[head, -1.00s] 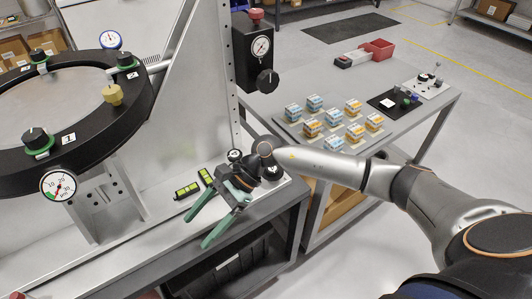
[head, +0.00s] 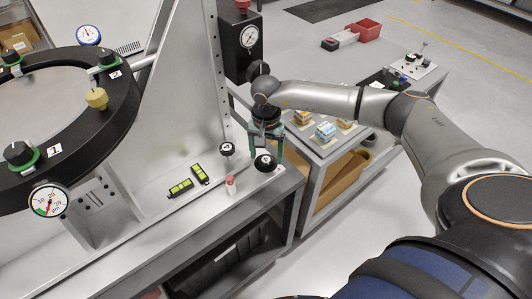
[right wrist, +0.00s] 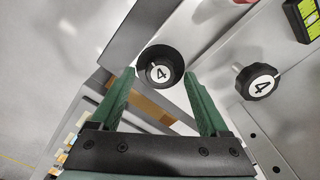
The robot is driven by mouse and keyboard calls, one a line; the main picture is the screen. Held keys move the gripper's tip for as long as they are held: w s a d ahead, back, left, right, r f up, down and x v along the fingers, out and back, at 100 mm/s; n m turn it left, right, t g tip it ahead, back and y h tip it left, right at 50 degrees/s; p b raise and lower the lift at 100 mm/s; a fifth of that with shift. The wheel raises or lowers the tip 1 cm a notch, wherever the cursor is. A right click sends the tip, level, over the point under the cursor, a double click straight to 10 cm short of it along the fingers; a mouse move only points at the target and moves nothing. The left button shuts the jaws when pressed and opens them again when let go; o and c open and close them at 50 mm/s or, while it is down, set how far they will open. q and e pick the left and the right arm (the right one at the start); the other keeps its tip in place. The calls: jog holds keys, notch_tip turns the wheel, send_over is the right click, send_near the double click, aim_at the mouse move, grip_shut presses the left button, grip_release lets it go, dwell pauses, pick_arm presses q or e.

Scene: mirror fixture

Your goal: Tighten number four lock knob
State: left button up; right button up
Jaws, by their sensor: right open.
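Two black lock knobs with white number 4 labels stand on the grey bench. The front one (head: 265,162) is close below my right gripper (head: 266,148). My left gripper is not in view.
A gauge box (head: 246,40) on the upright plate stands behind my right gripper. The black mirror ring (head: 122,120) is at left. Small boxes (head: 325,131) sit on the table behind.

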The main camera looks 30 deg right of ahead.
jog(key=shift+f, duration=0.45)
jog(key=shift+c, duration=0.4)
grip_shut()
